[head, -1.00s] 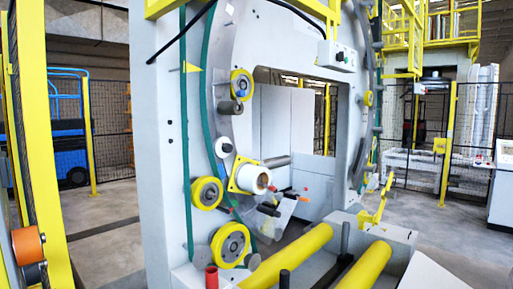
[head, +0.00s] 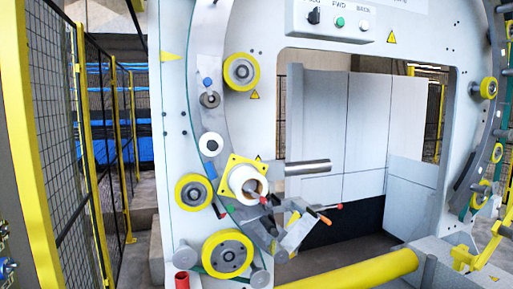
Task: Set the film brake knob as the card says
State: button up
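The white film roll (head: 243,182) sits on a yellow plate on the left side of the grey ring (head: 208,130). A small dark red knob (head: 264,200) shows at the front of the roll's core. A red-tipped lever (head: 338,206) and an orange-tipped lever (head: 324,220) stick out to its right. I cannot tell which of these is the film brake knob, and no scale or setting can be read. I cannot make out a readable card. My gripper is not in view.
Yellow-rimmed wheels (head: 228,253) and grey rollers surround the roll. A control box (head: 333,19) with a black switch and two buttons is above the frame's opening. A yellow roller (head: 360,268) lies across the front. A yellow-posted mesh fence (head: 95,130) stands left.

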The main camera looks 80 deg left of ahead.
aim_at(212, 145)
jog(key=u, duration=0.2)
jog(key=i, duration=0.2)
jog(key=u, duration=5.4)
jog(key=i, duration=0.1)
jog(key=z, duration=2.8)
jog(key=k, duration=0.15)
jog(key=z, duration=4.35)
jog(key=k, duration=1)
jog(key=z, duration=5.75)
